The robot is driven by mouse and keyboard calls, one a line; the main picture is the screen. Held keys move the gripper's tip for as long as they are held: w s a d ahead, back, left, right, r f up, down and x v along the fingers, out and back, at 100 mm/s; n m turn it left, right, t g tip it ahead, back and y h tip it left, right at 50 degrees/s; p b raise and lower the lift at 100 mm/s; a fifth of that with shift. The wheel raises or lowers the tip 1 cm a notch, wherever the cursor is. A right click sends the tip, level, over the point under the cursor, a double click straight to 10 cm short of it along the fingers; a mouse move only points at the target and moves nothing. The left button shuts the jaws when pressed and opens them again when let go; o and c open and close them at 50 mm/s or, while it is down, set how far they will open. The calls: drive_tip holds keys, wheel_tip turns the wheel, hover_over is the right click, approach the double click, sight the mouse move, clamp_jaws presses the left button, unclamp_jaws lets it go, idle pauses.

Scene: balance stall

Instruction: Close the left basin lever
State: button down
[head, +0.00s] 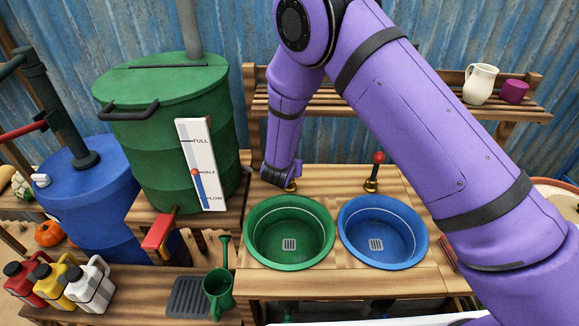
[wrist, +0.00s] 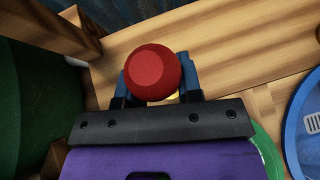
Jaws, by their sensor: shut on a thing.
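The left basin is the green bowl (head: 290,232) set in the wooden counter. Its lever stands behind it; only the brass base (head: 291,187) shows in the head view, as my arm hides the rest. In the wrist view the lever's red knob (wrist: 151,73) sits between the two blue fingers of my gripper (wrist: 160,84), which is shut on it. The lever's tilt cannot be seen. The right basin's lever (head: 376,172), with a red knob on a brass base, stands upright behind the blue basin (head: 383,231).
A green barrel (head: 165,138) with a level gauge (head: 201,165) stands left of my gripper. A green watering can (head: 219,290) and several jugs stand at the front left. A shelf at the back holds a cream pitcher (head: 479,84) and a purple cup (head: 514,91).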

drive_tip(key=shift+w+r, duration=0.4)
drive_tip(key=c, duration=1)
unclamp_jaws()
drive_tip(key=shift+o, duration=1.3)
drive_tip(key=shift+s+f, duration=0.1)
drive_tip(key=shift+s+f, duration=0.1)
drive_tip(key=shift+s, duration=0.1)
drive_tip(key=v, duration=1)
drive_tip(key=shift+r, duration=0.3)
drive_tip(key=shift+s+a, duration=0.15)
drive_tip(key=shift+s, duration=0.1)
